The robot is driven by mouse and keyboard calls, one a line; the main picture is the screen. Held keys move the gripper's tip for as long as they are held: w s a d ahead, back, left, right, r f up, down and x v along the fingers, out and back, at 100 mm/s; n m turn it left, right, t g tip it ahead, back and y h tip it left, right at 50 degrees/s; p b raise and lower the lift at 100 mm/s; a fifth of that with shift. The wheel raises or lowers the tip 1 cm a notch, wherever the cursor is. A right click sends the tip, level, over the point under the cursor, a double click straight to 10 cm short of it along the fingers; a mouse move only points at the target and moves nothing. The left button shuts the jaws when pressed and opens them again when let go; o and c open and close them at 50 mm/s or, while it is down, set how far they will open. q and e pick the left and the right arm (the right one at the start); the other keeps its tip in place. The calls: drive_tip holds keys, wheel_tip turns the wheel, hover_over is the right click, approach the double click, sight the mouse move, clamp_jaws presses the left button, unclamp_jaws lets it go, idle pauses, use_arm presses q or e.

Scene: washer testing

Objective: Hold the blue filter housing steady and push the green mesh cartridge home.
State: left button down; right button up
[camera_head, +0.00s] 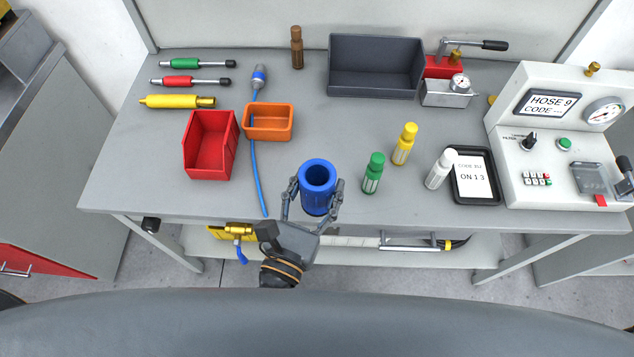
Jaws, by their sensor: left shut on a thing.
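The blue filter housing (317,196) is an upright ribbed cylinder with an open dark bore at its top. It is near the front edge of the bench, and I see nothing green in its bore. My left gripper (316,187) is shut on it, one finger on each side. The green cartridge (374,172), a small green cylinder with a pale patterned lower part, stands upright on the bench to the right of the housing, apart from it. My right gripper is not in view.
A yellow (405,144) and a white cylinder (439,169) stand further right, beside a black tablet (474,176) and the test panel (560,140). A red bin (209,145), an orange bin (268,122) and a blue cable (256,170) lie left. The bench behind the housing is clear.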

sight(317, 178)
use_arm(q)
drive_tip(key=shift+w+a+f+b, duration=0.1)
drive_tip(key=shift+w+f+b, duration=0.2)
drive_tip(key=shift+w+f, duration=0.65)
drive_tip(key=shift+w+f+b, duration=0.25)
drive_tip(key=shift+w+f, duration=0.45)
drive_tip(key=shift+w, duration=0.3)
drive_tip(key=shift+w+a+f+b, duration=0.1)
drive_tip(key=shift+w+f+b, duration=0.8)
drive_tip(key=shift+w+f, duration=0.7)
drive_tip(key=shift+w+a+f+b, duration=0.1)
drive_tip(key=shift+w+f+b, duration=0.8)
drive_tip(key=shift+w+f, duration=0.65)
drive_tip(key=shift+w+f+b, duration=0.9)
drive_tip(key=shift+w+f, duration=0.4)
drive_tip(key=shift+w, duration=0.6)
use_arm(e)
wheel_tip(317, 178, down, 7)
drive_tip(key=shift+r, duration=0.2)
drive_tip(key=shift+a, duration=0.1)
use_arm(q)
drive_tip(key=shift+f+b, duration=0.3)
drive_tip(key=shift+f, duration=0.1)
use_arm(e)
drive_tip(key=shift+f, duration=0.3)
use_arm(q)
drive_tip(key=shift+s, duration=0.1)
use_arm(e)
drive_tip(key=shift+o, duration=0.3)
